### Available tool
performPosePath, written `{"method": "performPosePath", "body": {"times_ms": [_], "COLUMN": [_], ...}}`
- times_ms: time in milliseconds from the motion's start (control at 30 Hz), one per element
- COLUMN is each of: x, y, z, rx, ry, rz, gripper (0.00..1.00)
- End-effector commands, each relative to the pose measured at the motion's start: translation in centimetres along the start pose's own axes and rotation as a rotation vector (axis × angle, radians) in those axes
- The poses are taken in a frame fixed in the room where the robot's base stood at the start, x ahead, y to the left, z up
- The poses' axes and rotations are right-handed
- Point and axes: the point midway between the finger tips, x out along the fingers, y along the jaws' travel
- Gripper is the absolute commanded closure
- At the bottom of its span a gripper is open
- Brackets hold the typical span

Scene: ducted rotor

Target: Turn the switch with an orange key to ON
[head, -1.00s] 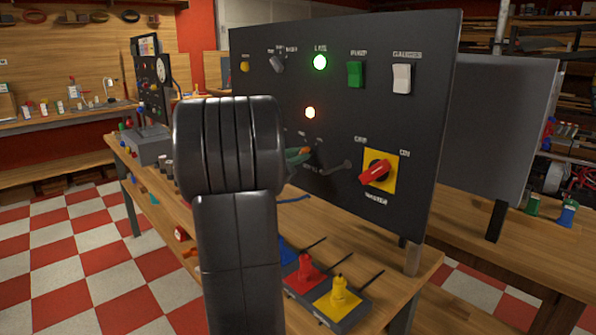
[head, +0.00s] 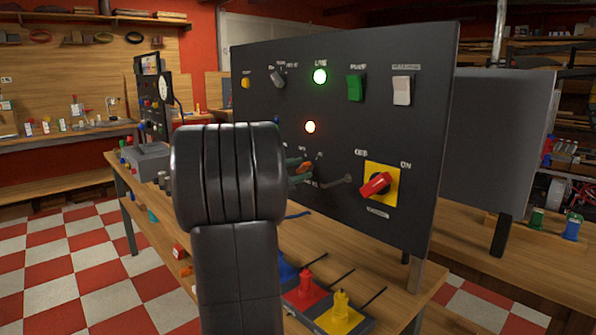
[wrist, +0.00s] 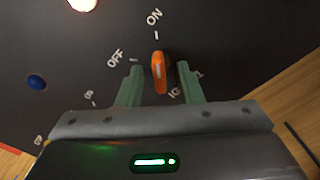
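The orange key (wrist: 158,70) sits in the dark panel in the wrist view. Its white line is upright in the picture and points at the ON mark; the OFF mark is to its upper left. My gripper (wrist: 159,82) is open, with one green finger on each side of the key and a visible gap on both sides. In the head view my gripper (head: 298,166) is at the panel's lower middle, mostly hidden behind my own arm, with a bit of orange (head: 304,167) showing by it.
The panel (head: 250,60) also carries a red rotary handle on a yellow plate (head: 376,184), a green rocker (head: 356,87), a white rocker (head: 402,90), a lit green lamp (head: 320,76) and a glowing lamp (head: 310,127).

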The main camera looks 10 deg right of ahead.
Motion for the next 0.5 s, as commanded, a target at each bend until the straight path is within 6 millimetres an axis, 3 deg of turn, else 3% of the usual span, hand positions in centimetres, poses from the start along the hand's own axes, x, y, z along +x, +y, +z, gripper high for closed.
{"method": "performPosePath", "body": {"times_ms": [267,500], "x": [-0.2,-3.4], "y": [0.0,0.2], "z": [0.0,0.0], "rx": [-0.001,-0.001], "ry": [0.0,0.003], "rz": [0.001,0.005], "gripper": [0.67,0.67]}}
